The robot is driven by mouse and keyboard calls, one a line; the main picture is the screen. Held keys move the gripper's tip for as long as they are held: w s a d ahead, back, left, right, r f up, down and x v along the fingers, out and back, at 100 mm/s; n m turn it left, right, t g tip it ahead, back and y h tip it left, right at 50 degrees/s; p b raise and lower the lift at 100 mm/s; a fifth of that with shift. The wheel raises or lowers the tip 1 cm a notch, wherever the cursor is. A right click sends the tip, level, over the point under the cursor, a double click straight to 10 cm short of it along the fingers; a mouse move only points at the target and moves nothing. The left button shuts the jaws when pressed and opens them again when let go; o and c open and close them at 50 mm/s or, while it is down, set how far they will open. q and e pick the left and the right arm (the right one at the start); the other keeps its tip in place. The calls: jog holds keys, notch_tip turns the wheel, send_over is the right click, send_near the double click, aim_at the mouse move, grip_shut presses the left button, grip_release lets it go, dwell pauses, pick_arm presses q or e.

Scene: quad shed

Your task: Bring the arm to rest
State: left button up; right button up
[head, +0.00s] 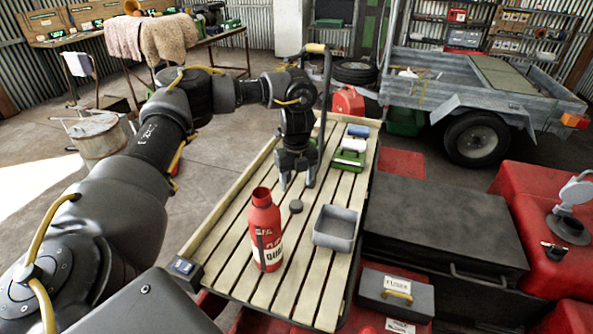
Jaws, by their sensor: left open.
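My left arm reaches in from the left over a slatted wooden rack (200,248). My left gripper (297,184) points down above the slats, open, with nothing seen between its fingers. A small dark round cap (296,206) lies on the slats just below it in the picture. A red bottle (265,232) with a white label stands upright nearer to me, its top apparently uncapped. A grey tray (336,228) sits to the right of the bottle. My right gripper is not in view.
Green-and-white items (349,156) and a blue item (358,131) lie at the rack's far end. A black case (440,222) and a grey fuses box (396,292) are to the right. A trailer (480,85) stands behind. The rack's left slats are clear.

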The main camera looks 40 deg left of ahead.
pick_arm(q)
jog(key=shift+r, duration=1.75)
